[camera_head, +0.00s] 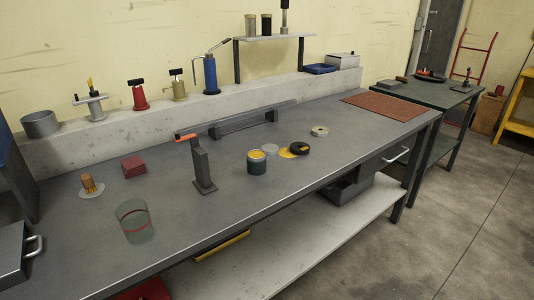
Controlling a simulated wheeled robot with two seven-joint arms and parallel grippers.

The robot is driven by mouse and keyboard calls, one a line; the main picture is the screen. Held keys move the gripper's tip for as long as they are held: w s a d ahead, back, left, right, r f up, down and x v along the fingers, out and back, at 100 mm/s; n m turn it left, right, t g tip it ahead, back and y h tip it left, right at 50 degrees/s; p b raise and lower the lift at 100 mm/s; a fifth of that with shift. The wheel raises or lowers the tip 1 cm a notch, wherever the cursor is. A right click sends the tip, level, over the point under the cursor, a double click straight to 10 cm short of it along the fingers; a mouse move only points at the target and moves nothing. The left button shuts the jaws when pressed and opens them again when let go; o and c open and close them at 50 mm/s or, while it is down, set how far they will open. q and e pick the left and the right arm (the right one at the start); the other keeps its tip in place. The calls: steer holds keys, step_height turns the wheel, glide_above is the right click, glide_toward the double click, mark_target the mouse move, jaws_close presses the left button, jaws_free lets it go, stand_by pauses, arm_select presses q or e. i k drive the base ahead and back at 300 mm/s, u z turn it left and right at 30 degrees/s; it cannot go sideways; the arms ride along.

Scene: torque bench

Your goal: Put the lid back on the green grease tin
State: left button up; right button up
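The green grease tin (257,167) stands upright on the workbench, right of the middle. Its top is uncovered and shows yellow grease (257,155). A flat grey disc (270,149), which looks like a lid, lies just behind and right of the tin. A flat yellow disc (286,154) lies beside it, close against a black round piece (300,148) with a lighter centre. I cannot tell for certain which of these is the tin's lid. Neither of my grippers shows in this view.
On the grey workbench (200,245) are an upright tool stand (203,170), a clear cup (133,226), a red block (133,167), a small wooden-topped piece (90,184) and a pale ring (320,131). A brown mat (388,107) covers the far right. The front-middle bench top is clear.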

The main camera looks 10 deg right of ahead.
mark_target(256, 159)
steer(key=z, duration=1.55)
steer(key=i, duration=1.5)
steer(key=u, duration=3.1)
